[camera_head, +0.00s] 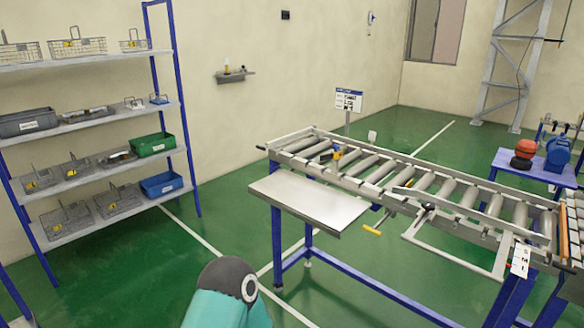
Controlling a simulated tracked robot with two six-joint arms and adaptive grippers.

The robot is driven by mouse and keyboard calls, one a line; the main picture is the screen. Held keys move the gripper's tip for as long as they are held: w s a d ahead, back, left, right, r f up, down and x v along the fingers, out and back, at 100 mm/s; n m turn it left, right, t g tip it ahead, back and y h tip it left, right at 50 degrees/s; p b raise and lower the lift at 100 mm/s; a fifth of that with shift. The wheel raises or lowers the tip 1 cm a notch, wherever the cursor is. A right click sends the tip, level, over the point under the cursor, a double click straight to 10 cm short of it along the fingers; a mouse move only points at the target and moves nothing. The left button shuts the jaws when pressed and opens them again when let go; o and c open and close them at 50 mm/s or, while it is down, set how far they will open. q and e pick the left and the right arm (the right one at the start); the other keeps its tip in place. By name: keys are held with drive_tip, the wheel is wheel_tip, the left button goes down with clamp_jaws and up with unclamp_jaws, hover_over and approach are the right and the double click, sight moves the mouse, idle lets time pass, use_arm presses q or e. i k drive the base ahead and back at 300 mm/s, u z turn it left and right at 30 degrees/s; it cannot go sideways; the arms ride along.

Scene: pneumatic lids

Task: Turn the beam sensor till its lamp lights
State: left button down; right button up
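A small blue and yellow device (337,153) sits at the left part of the roller conveyor (300,140). It may be the beam sensor, but it is too small to be sure, and I cannot make out a lit lamp on it. Neither of my grippers is in view. Only a teal and dark link of my own arm shows at the bottom edge, well in front of the conveyor and apart from it.
A metal side table (308,201) juts from the conveyor's near side, with a yellow-ended lever (371,231) beside it. A shelf rack (80,127) with baskets and bins stands left. A blue stand (510,166) holds red and blue equipment at right. Green floor lies open between rack and conveyor.

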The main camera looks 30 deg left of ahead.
sight(333, 156)
drive_tip(key=u, duration=0.05)
drive_tip(key=k, duration=0.5)
drive_tip(key=u, duration=1.25)
drive_tip(key=i, duration=1)
drive_tip(key=u, duration=0.05)
